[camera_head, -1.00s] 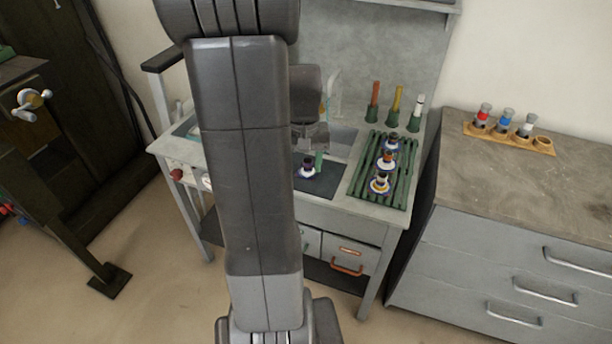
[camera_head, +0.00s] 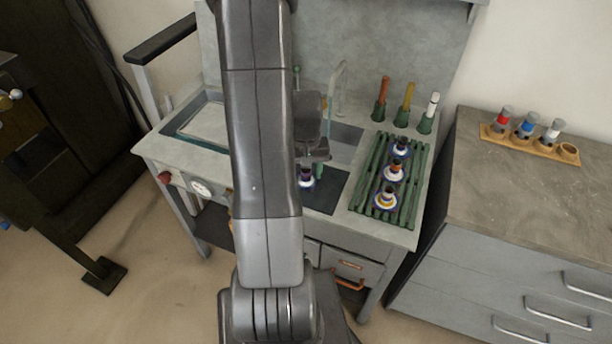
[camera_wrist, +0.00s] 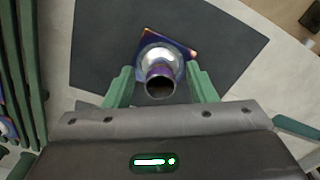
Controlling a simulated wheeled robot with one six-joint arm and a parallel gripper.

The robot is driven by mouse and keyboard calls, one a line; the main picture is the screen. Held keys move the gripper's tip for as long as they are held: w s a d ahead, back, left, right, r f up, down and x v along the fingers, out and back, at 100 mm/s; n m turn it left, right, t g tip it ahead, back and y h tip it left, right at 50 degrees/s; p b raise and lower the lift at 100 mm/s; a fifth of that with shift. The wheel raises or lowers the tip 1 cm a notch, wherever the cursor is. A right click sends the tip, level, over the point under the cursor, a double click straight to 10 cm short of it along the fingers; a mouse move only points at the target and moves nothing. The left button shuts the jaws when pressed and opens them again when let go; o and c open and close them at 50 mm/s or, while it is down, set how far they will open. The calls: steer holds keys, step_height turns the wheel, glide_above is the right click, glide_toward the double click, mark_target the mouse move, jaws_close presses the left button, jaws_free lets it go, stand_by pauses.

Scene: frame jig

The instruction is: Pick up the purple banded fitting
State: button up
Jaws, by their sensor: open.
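The purple banded fitting (camera_wrist: 159,84) stands on the dark mat in the wrist view, with a purple ring around its open top, a whitish middle and a blue base with orange edges. My gripper (camera_wrist: 161,86) is open, with one green finger on each side of the fitting and visible room between. I cannot tell whether either finger touches it. In the head view the fitting (camera_head: 306,178) is on the dark mat (camera_head: 325,193), just below my gripper, and is partly hidden by my arm.
A green slatted rack (camera_head: 358,190) right of the mat holds several similar fittings. A sink with a tap (camera_head: 338,88) is behind the mat. A wooden holder (camera_head: 535,147) with small jars is on the grey cabinet.

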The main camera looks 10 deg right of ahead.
steer(key=shift+f, duration=0.2)
jaws_close()
steer(key=shift+r, duration=0.1)
